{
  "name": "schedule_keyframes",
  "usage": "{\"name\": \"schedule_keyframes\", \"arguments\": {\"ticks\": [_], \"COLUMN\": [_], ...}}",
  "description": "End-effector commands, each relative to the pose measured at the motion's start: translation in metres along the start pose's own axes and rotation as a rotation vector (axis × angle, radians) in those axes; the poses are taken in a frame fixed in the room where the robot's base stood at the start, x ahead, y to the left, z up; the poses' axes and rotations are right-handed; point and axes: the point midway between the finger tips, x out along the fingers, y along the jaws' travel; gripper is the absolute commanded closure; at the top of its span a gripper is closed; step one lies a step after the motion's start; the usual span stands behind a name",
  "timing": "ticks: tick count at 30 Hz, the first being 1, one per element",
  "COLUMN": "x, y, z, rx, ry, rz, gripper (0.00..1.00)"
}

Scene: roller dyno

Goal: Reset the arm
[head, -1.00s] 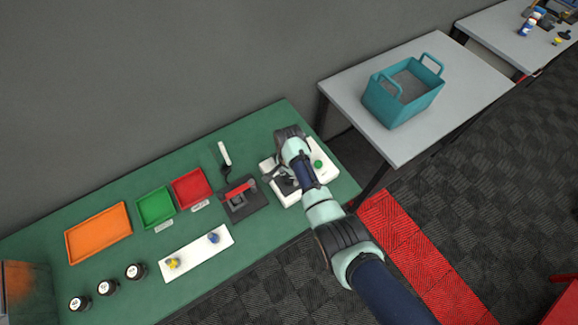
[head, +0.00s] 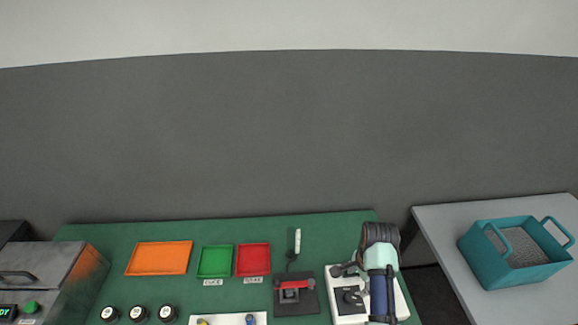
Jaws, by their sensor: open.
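My arm (head: 379,262) rises at the lower right of the green table in the head view. It stands in front of a white device (head: 346,309) with a black plate and covers part of it. My gripper's fingers are hard to make out. A small grey part at the arm's left side, over the device, may belong to the gripper or to the device. I see nothing held.
Left of the device are a black stand with a red handle (head: 293,291), a red tray (head: 253,260), a green tray (head: 214,262) and an orange tray (head: 159,258). Dark jars (head: 139,313) stand in front. A teal basket (head: 515,252) sits on the grey table at right.

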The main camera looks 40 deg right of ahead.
Motion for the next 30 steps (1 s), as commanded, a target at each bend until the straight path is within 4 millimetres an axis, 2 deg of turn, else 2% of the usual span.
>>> {"name": "schedule_keyframes", "arguments": {"ticks": [5,8,11,14,15,17,18,21,24,27,30], "x": [0.000,-0.010,-0.039,-0.086,-0.106,-0.138,-0.160,-0.217,-0.270,-0.310,-0.333], "y": [0.000,-0.009,-0.030,-0.048,-0.050,-0.048,-0.043,-0.019,0.015,0.046,0.067], "z": [0.000,0.015,0.061,0.133,0.164,0.208,0.237,0.302,0.353,0.384,0.399], "rx": [0.000,-0.066,-0.273,-0.583,-0.711,-0.891,-1.007,-1.272,-1.485,-1.628,-1.703], "ry": [0.000,0.016,0.069,0.157,0.197,0.259,0.302,0.416,0.531,0.627,0.689], "rz": [0.000,-0.033,-0.137,-0.296,-0.364,-0.464,-0.530,-0.696,-0.851,-0.971,-1.044], "gripper": [0.36,0.36,0.36,0.36,0.36,0.36,0.36,0.36,0.36,0.36,0.36]}}
